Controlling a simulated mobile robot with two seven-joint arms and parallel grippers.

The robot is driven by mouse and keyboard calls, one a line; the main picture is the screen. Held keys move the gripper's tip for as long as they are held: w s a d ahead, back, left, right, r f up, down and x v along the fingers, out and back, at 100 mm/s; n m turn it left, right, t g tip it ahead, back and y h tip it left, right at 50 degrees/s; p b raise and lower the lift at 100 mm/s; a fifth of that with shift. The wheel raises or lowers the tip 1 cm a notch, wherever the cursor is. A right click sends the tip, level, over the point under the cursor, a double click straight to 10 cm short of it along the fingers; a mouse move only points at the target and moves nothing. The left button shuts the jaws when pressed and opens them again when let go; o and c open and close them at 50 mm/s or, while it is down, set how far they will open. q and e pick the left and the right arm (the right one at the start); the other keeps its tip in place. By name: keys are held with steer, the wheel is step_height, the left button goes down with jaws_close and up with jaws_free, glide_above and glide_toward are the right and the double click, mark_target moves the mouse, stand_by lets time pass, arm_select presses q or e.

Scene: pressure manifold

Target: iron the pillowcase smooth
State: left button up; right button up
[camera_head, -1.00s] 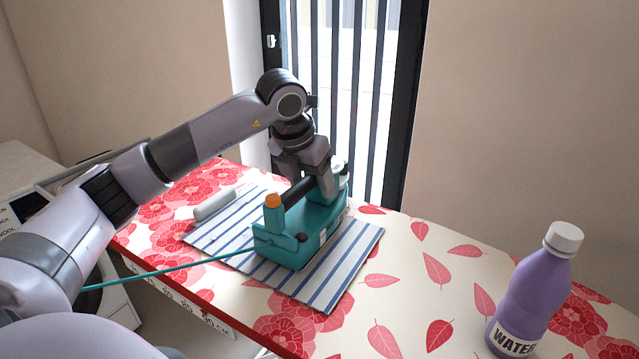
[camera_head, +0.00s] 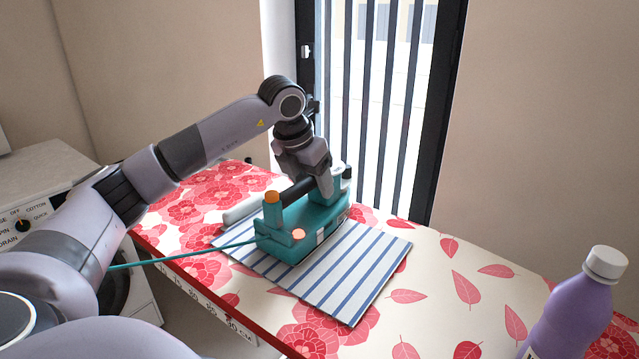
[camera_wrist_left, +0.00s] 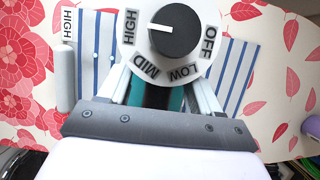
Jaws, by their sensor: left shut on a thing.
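The teal iron (camera_head: 322,220) with a black handle, an orange knob and a lit pinkish lamp rests on the blue-and-white striped pillowcase (camera_head: 365,262). My left gripper (camera_head: 322,188) is shut on the iron's handle from above. The iron covers the left-middle part of the pillowcase; the cloth under it is hidden. The bare right part looks flat. My right gripper is out of view.
The flowered ironing board (camera_head: 450,265) has free room to the right. A purple water bottle (camera_head: 570,315) stands at the right front. A pale grey rounded bar (camera_head: 242,210) lies behind the pillowcase. A teal cord (camera_head: 185,258) runs left from the iron. A barred window is behind.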

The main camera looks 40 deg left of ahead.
arm_select(q)
steer(key=shift+s+a+p, duration=0.55)
steer(key=shift+a, duration=4.05)
steer(key=shift+s+b, duration=1.45)
steer(key=shift+s, duration=0.8)
step_height(320, 180, up, 7)
steer(key=p, duration=0.7)
steer(key=shift+w+d, duration=0.15)
steer(key=shift+d, duration=0.15)
steer(key=shift+r, duration=0.1)
steer(key=shift+d, duration=0.1)
steer(key=w+d+f+p, duration=0.1)
steer(key=w+d+p, duration=0.1)
steer(key=d, duration=2.1)
steer(key=shift+w+d, duration=0.25)
steer(key=shift+w, duration=0.05)
